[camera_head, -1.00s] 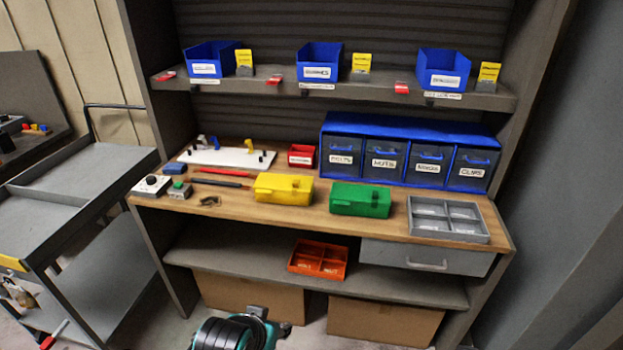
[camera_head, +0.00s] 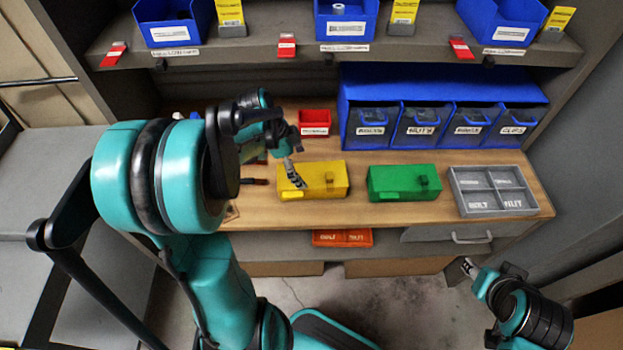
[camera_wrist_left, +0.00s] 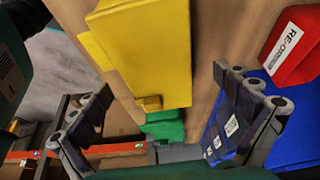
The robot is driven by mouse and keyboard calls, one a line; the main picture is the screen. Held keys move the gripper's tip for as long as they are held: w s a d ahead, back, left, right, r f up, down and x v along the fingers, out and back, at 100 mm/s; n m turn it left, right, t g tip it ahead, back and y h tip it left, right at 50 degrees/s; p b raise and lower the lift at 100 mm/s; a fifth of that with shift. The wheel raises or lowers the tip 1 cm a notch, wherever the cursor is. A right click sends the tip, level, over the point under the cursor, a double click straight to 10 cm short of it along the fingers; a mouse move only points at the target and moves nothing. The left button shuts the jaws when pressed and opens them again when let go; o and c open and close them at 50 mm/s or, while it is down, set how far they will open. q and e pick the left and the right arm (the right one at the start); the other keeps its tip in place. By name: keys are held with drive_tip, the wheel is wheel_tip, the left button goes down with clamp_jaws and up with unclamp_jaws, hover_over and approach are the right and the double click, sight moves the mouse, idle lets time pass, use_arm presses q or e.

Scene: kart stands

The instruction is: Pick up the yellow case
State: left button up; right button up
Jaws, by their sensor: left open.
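The yellow case (camera_head: 325,180) lies on the wooden worktop, left of the green case (camera_head: 400,184). My left gripper (camera_head: 294,176) reaches in from the left, and its fingers overlap the left part of the yellow case in the head view. In the left wrist view the open fingers (camera_wrist_left: 162,82) stand on either side of the yellow case (camera_wrist_left: 140,45), with nothing gripped. I cannot tell whether a finger touches it. My right gripper (camera_head: 468,268) is low at the right, in front of the bench, too small to read.
A red bin (camera_head: 315,121) and a blue drawer unit (camera_head: 440,85) stand behind the cases. A grey divided tray (camera_head: 493,191) sits to the right. A shelf (camera_head: 275,48) with blue bins overhangs the worktop. My left arm hides the worktop's left part.

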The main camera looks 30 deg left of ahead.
sight(309, 177)
use_arm(q)
drive_tip(key=x, duration=0.1)
drive_tip(key=b+x, duration=0.1)
drive_tip(key=x, duration=0.1)
drive_tip(key=shift+s+d+r, duration=0.15)
drive_tip(key=shift+s+d, duration=0.05)
drive_tip(key=shift+d, duration=0.05)
drive_tip(key=b+x, duration=0.2)
drive_tip(key=x, duration=0.2)
drive_tip(key=c, duration=1.4)
